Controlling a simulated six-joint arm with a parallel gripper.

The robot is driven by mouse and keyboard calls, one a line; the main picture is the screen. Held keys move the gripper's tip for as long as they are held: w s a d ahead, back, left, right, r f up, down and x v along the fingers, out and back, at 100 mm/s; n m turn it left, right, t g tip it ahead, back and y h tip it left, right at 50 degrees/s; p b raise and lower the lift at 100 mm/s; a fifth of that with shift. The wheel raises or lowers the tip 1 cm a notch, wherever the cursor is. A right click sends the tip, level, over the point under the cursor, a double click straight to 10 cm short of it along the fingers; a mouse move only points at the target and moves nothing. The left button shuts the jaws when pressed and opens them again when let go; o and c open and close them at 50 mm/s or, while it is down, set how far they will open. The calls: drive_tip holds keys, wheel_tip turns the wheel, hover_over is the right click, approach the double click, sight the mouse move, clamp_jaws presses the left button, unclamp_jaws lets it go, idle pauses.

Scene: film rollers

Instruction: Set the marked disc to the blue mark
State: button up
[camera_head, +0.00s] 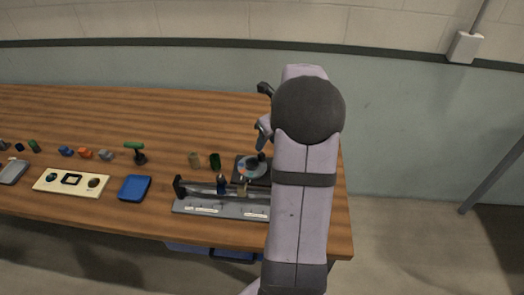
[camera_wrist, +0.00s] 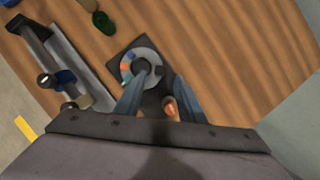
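The marked disc (camera_wrist: 153,57) is a grey ring with coloured marks, on a dark square base (camera_wrist: 120,49). Its orange, red and blue-looking patches lie along its left side in the wrist view. A dark knob (camera_wrist: 141,67) stands at its middle. In the head view the disc (camera_head: 248,166) sits at the right end of the table, left of my arm. My gripper (camera_wrist: 157,82) is open, its two blue-grey fingers apart near the disc's lower edge in the wrist view. A small orange-brown piece (camera_wrist: 170,108) shows between the fingers; I cannot tell whether it is touched.
A grey rail fixture (camera_head: 215,204) with upright posts lies just in front of the disc. A green cylinder (camera_head: 215,161) and a tan cylinder (camera_head: 194,160) stand to its left. A blue tray (camera_head: 135,188) and several small parts lie further left. The back of the table is clear.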

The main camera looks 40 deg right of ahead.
sight(262, 154)
drive_tip(key=shift+x, duration=3.6)
drive_tip(key=shift+r, duration=0.1)
drive_tip(key=shift+p, duration=0.3)
drive_tip(key=c, duration=0.9)
